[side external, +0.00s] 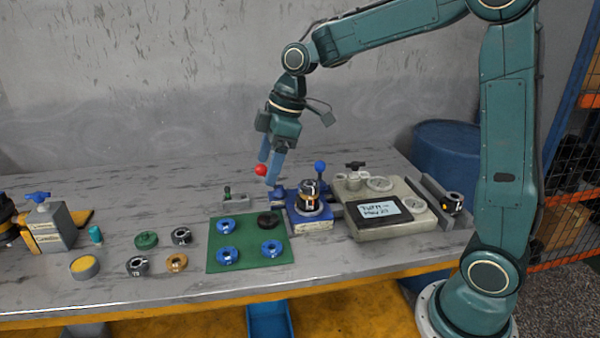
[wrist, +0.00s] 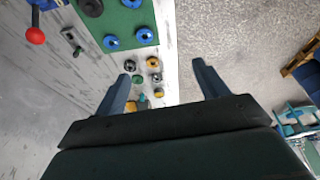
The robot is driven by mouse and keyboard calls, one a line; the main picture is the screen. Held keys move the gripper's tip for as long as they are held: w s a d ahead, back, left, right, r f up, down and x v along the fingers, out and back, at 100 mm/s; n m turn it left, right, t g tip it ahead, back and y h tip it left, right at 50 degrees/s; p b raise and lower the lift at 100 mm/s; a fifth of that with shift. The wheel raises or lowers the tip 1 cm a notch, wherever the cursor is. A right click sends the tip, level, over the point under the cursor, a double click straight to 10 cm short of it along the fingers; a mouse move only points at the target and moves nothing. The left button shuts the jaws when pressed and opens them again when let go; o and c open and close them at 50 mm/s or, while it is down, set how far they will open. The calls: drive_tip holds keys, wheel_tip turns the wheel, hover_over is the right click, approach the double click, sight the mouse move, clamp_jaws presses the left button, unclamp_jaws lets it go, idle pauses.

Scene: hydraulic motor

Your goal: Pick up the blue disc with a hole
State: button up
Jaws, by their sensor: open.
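A green mat (side external: 248,240) lies on the table, with three blue discs with holes on it: back left (side external: 226,226), front left (side external: 228,257) and front right (side external: 271,248). A black disc (side external: 268,220) lies at its back right. In the wrist view, the mat (wrist: 122,22) is at the top left, with blue discs (wrist: 111,42) and (wrist: 143,35) showing. My gripper (side external: 267,173) is open and empty, raised above the table behind the mat. In the wrist view, the space between its fingers (wrist: 161,70) shows the table edge and floor.
A red knob (side external: 261,170) shows beside my fingers. A blue fixture (side external: 310,216) and a beige panel (side external: 378,207) stand right of the mat. Several loose rings, including an orange one (side external: 176,263), lie left of it.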

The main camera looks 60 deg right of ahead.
drive_tip(key=w+d+f+n+g+y, duration=0.1)
drive_tip(key=w+f+n, duration=0.4)
drive_tip(key=w+f, duration=0.6)
wheel_tip(320, 180, down, 4)
drive_tip(key=shift+w+d+r+n+g+y, duration=0.15)
drive_tip(key=shift+d+r+n+g+y, duration=0.05)
drive_tip(key=shift+d+n+g+y, duration=0.25)
approach(233, 257)
drive_tip(key=shift+w+a+f, duration=0.25)
drive_tip(key=shift+w+f, duration=0.3)
drive_tip(key=shift+f, duration=0.1)
drive_tip(key=shift+w+a+f, duration=0.25)
drive_tip(key=shift+w+f, duration=0.35)
drive_tip(key=shift+f, duration=0.05)
drive_tip(key=shift+f, duration=0.1)
drive_tip(key=shift+x, duration=2.45)
drive_tip(key=shift+w, duration=0.15)
drive_tip(key=shift+c, duration=0.4)
drive_tip(key=c, duration=1.1)
